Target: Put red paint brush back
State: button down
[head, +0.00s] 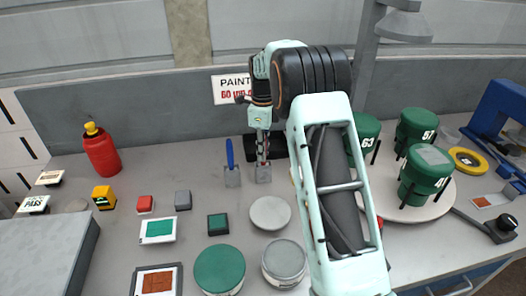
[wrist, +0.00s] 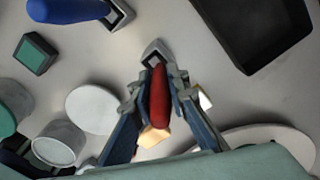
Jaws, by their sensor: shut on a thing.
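My gripper (head: 262,150) is shut on the red paint brush, and it points down over a small grey square holder (head: 263,174). In the wrist view the red brush (wrist: 158,95) lies between the two fingers (wrist: 158,100), with a cream end (wrist: 152,137) towards the camera. Its far end overlaps the grey holder (wrist: 155,50) in the picture. I cannot tell how deep it sits in it. In the head view the fingers hide most of the brush. A blue brush (head: 230,153) stands in a like holder (head: 232,180) just to the left.
A black tray (wrist: 255,40) lies close to the right of the holder. A green-topped block (head: 218,224), pale disc (head: 270,213) and round tins (head: 220,268) lie in front. Green containers (head: 425,175) stand on a round plate (head: 437,208) at right. A wall sign (head: 232,89) stands behind.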

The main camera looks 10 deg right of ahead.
jog(key=shift+f, duration=0.2)
jog(key=c, duration=1.9)
grip_release()
jog(key=shift+r, duration=0.15)
notch_tip(320, 180, up, 12)
jog(key=shift+r, duration=0.1)
